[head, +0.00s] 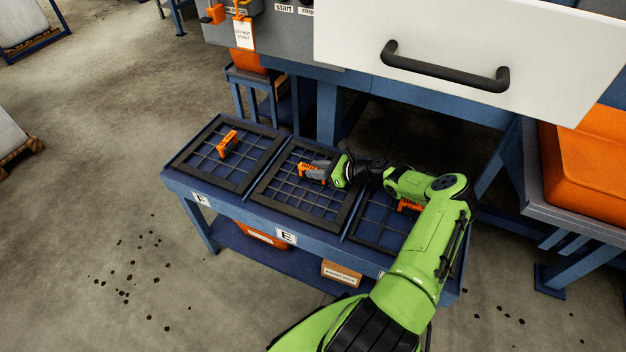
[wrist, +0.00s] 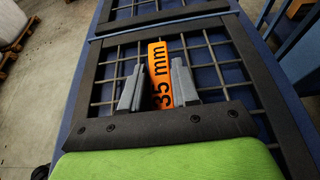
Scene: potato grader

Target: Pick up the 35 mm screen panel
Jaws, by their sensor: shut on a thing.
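The 35 mm screen panel (head: 283,210) is a dark square frame with a wire grid, lying in the middle section of the blue bench, above label E. Its orange handle reads "35 mm" in the wrist view (wrist: 160,75). My gripper (head: 314,170) comes from the right and is shut on this handle. In the wrist view the grey fingers of my gripper (wrist: 158,88) stand on both sides of the handle. The panel appears to lie flat on the bench. My arm hides part of its right side in the head view.
The blue bench (head: 203,184) also bears a panel with an orange handle (head: 228,144) on the left, above label F, and another panel (head: 375,222) on the right, partly under my arm. A white cover with a black handle (head: 445,66) overhangs behind.

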